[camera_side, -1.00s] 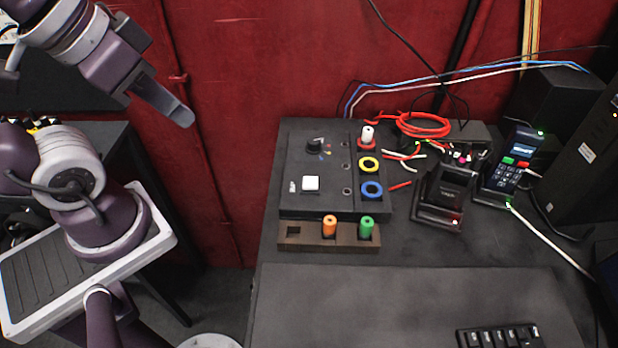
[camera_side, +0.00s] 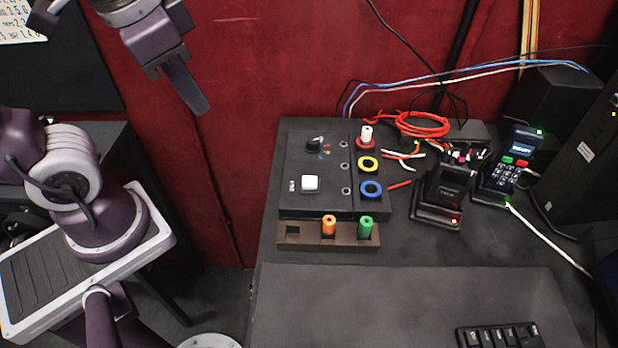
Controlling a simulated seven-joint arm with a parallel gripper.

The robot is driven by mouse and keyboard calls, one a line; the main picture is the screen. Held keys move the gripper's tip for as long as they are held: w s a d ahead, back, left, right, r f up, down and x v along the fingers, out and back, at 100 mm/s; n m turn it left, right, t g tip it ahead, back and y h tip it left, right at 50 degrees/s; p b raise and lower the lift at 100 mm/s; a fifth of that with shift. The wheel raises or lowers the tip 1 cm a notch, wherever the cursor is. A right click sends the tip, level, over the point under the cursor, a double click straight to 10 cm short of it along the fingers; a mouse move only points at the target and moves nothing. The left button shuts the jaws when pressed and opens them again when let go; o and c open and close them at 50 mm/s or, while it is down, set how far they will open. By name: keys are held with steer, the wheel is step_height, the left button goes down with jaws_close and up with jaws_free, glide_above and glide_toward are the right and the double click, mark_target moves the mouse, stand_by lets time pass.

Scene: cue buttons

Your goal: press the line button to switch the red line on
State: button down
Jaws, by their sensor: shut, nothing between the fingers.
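A dark control box (camera_side: 312,165) lies on the desk in the middle of the side view. My gripper (camera_side: 198,106) is shut and empty. It hangs in the air to the upper left of the box, apart from it, in front of the red wall. No lit red line can be made out on the box.
Red, yellow and blue rings (camera_side: 371,189) line the box's right side; a white peg stands in the red one. A brown rack (camera_side: 300,238) in front holds orange and green pegs. A radio in a dock (camera_side: 447,195), a keypad phone (camera_side: 513,160) and loose wires (camera_side: 424,124) are to the right.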

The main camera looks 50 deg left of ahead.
steer(key=w+d+f+m+g+y, duration=0.3)
steer(key=w+m+y, duration=0.1)
steer(key=w, duration=0.4)
steer(key=m+y, duration=0.4)
steer(key=y, duration=0.1)
glide_above(314, 184)
step_height(314, 184, down, 5)
steer(key=shift+f+n, duration=0.1)
steer(key=shift+n, duration=0.2)
steer(key=shift+a+f, duration=0.1)
steer(key=shift+f, duration=4.3)
steer(key=shift+f, duration=0.4)
